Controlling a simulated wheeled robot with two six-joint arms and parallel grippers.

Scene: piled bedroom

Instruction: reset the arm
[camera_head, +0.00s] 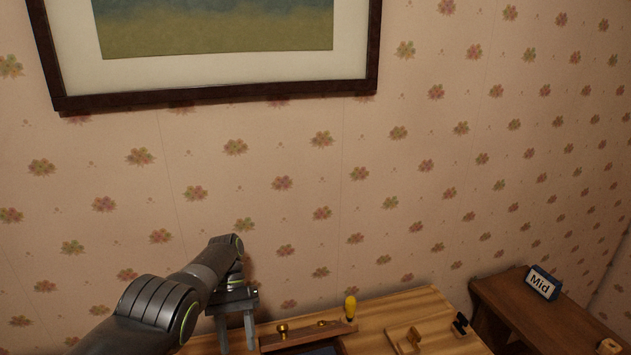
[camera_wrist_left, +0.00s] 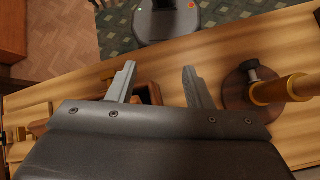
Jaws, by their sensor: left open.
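My left arm comes in from the lower left in the head view. Its gripper (camera_head: 236,333) points down over the left part of a wooden table (camera_head: 388,309). In the left wrist view the two fingers of the left gripper (camera_wrist_left: 160,84) stand apart with nothing held between them. The table's wood surface (camera_wrist_left: 225,62) lies below the fingers there. My right gripper is in neither view.
A wooden tray (camera_head: 300,338) with brass knobs and a yellow-handled item (camera_head: 350,307) are right of the gripper. A side table (camera_head: 505,303) bears a "Mid" sign (camera_head: 542,283). A round-based brass object (camera_wrist_left: 275,90) stands right of the fingers. A framed picture (camera_head: 215,98) hangs above.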

